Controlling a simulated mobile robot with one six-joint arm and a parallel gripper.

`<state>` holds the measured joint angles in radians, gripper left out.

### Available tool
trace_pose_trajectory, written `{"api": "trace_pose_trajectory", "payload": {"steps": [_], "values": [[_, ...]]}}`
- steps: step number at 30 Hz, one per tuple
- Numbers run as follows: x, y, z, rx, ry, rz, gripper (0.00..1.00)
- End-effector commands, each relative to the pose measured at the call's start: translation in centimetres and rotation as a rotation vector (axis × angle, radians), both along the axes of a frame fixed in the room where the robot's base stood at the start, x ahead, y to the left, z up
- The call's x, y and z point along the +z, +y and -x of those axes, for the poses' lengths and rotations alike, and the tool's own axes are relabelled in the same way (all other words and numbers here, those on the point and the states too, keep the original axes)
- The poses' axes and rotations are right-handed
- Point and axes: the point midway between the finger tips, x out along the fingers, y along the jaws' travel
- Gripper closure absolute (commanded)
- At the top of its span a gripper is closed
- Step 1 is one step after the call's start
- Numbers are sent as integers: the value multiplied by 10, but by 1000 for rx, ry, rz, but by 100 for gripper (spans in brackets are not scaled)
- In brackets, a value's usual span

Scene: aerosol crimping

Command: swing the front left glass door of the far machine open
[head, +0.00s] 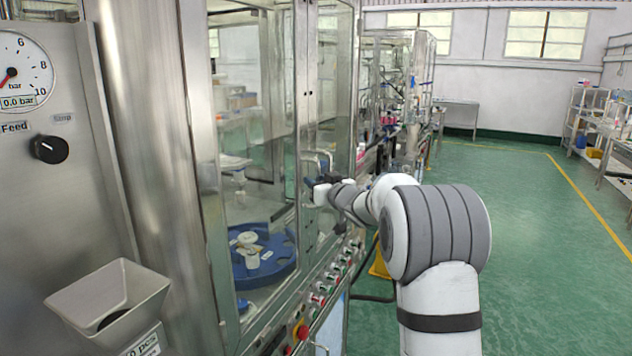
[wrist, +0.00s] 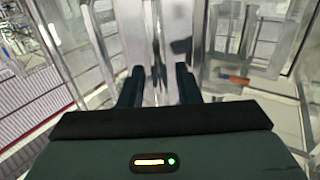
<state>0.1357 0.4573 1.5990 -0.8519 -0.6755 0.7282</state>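A steel-framed machine with tall glass doors stands at the left in the head view. Its wide left glass door (head: 248,125) shows a blue turntable (head: 278,268) behind it, and a narrower glass door (head: 333,85) is to its right. Both look closed. My gripper (head: 316,188) is at the door frames, low down where the two doors meet. In the wrist view my gripper's two dark fingers (wrist: 160,84) stand apart, with an upright metal bar (wrist: 157,45) in line with the gap. I cannot tell whether they touch it. A further glazed machine (head: 408,70) stands beyond.
A steel panel with a pressure gauge (head: 22,72) and a hopper (head: 108,296) is close at the left. Buttons (head: 318,298) line the machine's front below the doors. The green floor (head: 530,230) at the right is open, with shelves (head: 590,115) along the far right.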

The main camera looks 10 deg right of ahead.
Motion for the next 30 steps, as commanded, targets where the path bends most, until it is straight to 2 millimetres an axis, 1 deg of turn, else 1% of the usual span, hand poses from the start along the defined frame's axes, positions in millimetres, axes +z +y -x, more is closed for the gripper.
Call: {"api": "trace_pose_trajectory", "payload": {"steps": [2, 12, 23, 24, 28, 30], "values": [[0, 0, 0, 0, 0, 0, 71], [0, -1, 0, -1, 0, 0, 99], [0, -1, 0, -2, 0, 0, 100], [0, 4, 0, 0, -1, 0, 100], [0, -5, 2, -12, -1, 1, 100], [-1, -13, 5, -29, -2, 0, 100]]}}
